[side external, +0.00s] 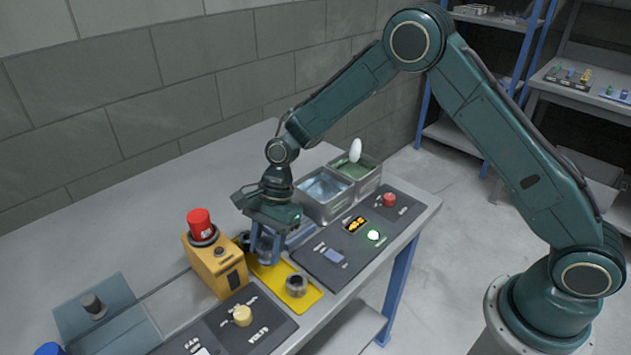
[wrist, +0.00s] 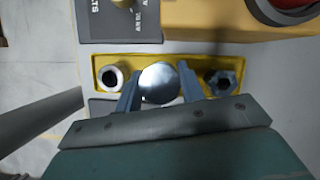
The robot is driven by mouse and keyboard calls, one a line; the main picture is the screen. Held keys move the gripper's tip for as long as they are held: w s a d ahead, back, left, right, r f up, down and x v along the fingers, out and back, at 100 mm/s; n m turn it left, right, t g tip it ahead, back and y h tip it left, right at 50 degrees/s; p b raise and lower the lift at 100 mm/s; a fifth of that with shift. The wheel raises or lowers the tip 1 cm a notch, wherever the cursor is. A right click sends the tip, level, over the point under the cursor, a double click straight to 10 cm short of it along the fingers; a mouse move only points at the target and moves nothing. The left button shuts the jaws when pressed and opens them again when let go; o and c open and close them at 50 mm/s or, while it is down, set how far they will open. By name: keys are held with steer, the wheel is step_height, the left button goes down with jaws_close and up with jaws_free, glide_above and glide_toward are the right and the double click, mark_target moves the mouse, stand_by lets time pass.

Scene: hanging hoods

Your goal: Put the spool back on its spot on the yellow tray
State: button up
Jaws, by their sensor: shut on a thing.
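My gripper (side external: 265,248) is shut on a round, shiny grey piece, which I take to be the spool (wrist: 158,82). In the wrist view the two fingers (wrist: 158,92) stand on either side of it. The spool is over the middle of the yellow tray (side external: 278,272); I cannot tell whether its base touches the tray. A grey ring-like piece (side external: 296,285) stands at one end of the tray and also shows in the wrist view (wrist: 110,77). A dark hex nut (wrist: 222,82) sits at the other end. The fingers partly hide the spool in the side view.
A yellow box with a red button (side external: 200,223) stands close beside the tray. Dark panels (side external: 335,257) with knobs and buttons flank it. Two metal bins (side external: 325,195) stand behind the gripper, one with a white egg-shaped thing (side external: 355,151) above it. The table's back left is clear.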

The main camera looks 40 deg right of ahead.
mark_target(268, 256)
steer(key=shift+f, duration=1.3)
steer(key=shift+f, duration=0.65)
steer(key=o, duration=1.1)
steer(key=shift+r, duration=0.15)
steer(key=v, duration=1.3)
steer(key=shift+d+r, duration=0.2)
